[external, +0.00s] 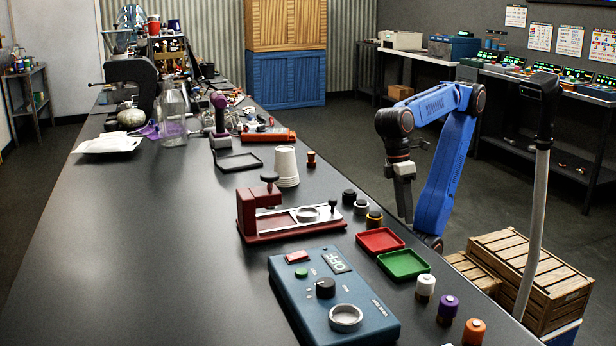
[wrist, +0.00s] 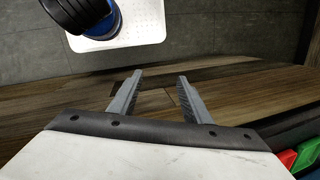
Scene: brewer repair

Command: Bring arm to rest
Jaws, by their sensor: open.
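My blue arm (external: 445,150) is folded beside the right side of the long dark table (external: 190,240). Its upper links rise to an elbow, and the wrist hangs down from the forelink. My gripper (external: 405,218) points downward near the table's right edge, behind the red and green trays. In the wrist view my gripper (wrist: 160,78) has its two grey ridged fingers apart, with nothing between them. It touches nothing that I can see.
A red tray (external: 380,241) and a green tray (external: 403,264) lie near the table's right edge. A blue control box (external: 333,300) and a red press stand (external: 290,215) are left of them. Wooden crates (external: 535,275) stand at the right. Several small canisters line the table's front right.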

